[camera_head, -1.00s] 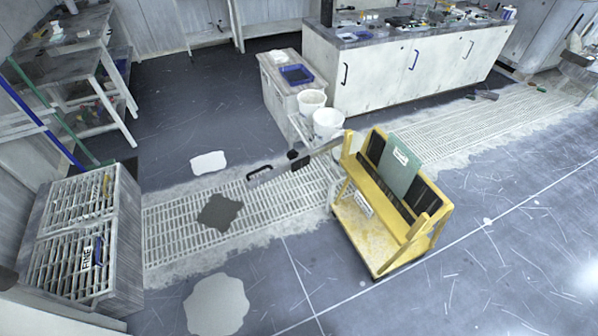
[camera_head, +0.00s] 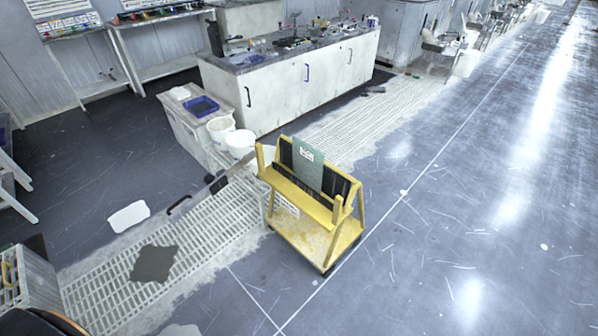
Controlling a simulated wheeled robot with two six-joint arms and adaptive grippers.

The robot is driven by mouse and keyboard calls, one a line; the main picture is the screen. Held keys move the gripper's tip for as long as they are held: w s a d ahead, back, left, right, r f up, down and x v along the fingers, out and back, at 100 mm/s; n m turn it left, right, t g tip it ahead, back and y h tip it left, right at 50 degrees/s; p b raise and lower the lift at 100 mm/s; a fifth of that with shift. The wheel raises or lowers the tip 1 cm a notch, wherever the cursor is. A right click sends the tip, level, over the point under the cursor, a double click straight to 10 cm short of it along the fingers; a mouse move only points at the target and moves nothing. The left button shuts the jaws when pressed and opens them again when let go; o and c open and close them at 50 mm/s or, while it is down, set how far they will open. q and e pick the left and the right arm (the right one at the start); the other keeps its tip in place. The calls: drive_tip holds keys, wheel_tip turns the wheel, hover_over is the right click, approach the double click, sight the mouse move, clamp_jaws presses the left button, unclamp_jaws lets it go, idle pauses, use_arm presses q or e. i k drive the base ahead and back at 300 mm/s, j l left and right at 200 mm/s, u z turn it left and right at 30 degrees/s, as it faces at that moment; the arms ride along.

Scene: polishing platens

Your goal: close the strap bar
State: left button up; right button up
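A yellow wheeled cart (camera_head: 300,232) stands on the floor near the middle of the head view. It holds a green panel (camera_head: 308,164) upright among dark slots. A long grey bar (camera_head: 231,174), which looks like the strap bar, sticks out to the left from the cart's left upright. It stands swung away from the cart's front, over the floor grating. A dark fitting sits partway along the bar, and a dark handle (camera_head: 179,204) shows near its outer end. Its joint with the cart is too small to make out. Neither of my grippers is in view.
A white cabinet bench (camera_head: 290,95) with tools on top stands behind the cart. White buckets (camera_head: 240,142) and a low cabinet with a blue tray (camera_head: 202,106) stand close behind the bar. A dark mat (camera_head: 153,263) lies on the grating. Floor to the cart's right is open.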

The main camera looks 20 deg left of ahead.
sight(215, 187)
drive_tip(key=j+z, duration=0.1)
drive_tip(key=z, duration=0.3)
drive_tip(key=j+z, duration=0.15)
drive_tip(key=z, duration=0.2)
drive_tip(key=j+z, duration=0.1)
drive_tip(key=z, duration=0.3)
drive_tip(key=j+z, duration=0.15)
drive_tip(key=z, duration=0.2)
drive_tip(key=k+j, duration=0.15)
drive_tip(key=j, duration=0.35)
drive_tip(key=k+j, duration=0.1)
drive_tip(key=j, duration=0.4)
drive_tip(key=k+j, duration=0.15)
drive_tip(key=j, duration=0.35)
drive_tip(key=k+j, duration=0.15)
drive_tip(key=j, duration=0.4)
drive_tip(key=k+j, duration=0.1)
drive_tip(key=j, duration=0.4)
drive_tip(key=k+j, duration=0.15)
drive_tip(key=j, duration=0.35)
drive_tip(key=k+j, duration=0.15)
drive_tip(key=j, duration=0.35)
drive_tip(key=k+j, duration=0.15)
drive_tip(key=j, duration=0.35)
